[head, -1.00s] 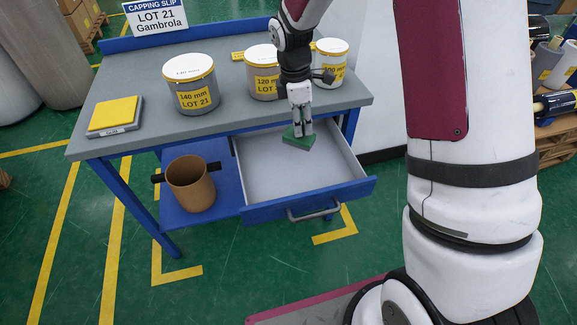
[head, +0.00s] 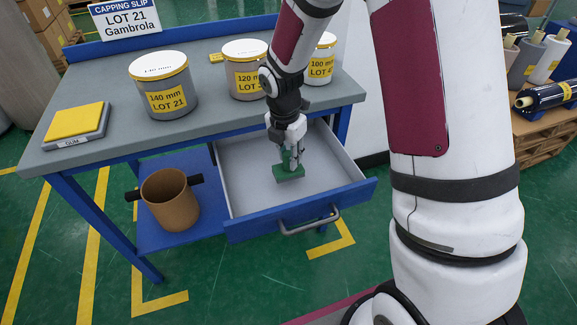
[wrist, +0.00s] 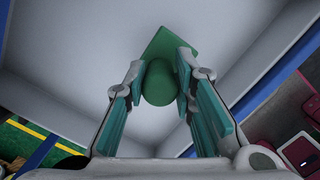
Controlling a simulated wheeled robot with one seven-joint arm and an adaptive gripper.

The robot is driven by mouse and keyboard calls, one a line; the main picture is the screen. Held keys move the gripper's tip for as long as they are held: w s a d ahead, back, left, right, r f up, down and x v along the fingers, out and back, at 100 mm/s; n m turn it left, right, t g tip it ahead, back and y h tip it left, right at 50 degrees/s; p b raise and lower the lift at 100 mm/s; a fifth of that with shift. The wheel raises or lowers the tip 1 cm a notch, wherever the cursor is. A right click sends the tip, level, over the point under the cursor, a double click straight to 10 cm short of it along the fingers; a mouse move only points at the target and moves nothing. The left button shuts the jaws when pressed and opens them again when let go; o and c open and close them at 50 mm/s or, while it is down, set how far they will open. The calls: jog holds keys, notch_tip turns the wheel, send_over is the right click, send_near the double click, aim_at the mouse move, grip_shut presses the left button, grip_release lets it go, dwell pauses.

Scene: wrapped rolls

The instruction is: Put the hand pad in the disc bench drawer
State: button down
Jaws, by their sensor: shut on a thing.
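The hand pad is a green block with a rounded green grip (wrist: 159,84); in the head view the pad (head: 289,174) is at the end of my arm. My gripper (head: 290,158) is shut on the pad's grip, with a finger on each side of it in the wrist view. The disc bench drawer (head: 240,180) is pulled open, with a light grey inside and a blue front. The pad is inside the drawer's outline, over its bare floor. I cannot tell whether it touches the floor.
On the bench top (head: 110,132) stand tubs marked 140 mm (head: 163,85), 120 mm (head: 245,70) and 100 mm (head: 321,60), and a yellow-topped pad (head: 75,122) marked GUM. A brown bin (head: 170,200) stands left of the drawer. The drawer's left side is clear.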

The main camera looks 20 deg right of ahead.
jog(key=shift+f+b, duration=0.35)
jog(key=shift+f, duration=1.55)
jog(key=shift+f, duration=0.1)
jog(key=c, duration=1.3)
grip_release()
jog(key=shift+c, duration=0.2)
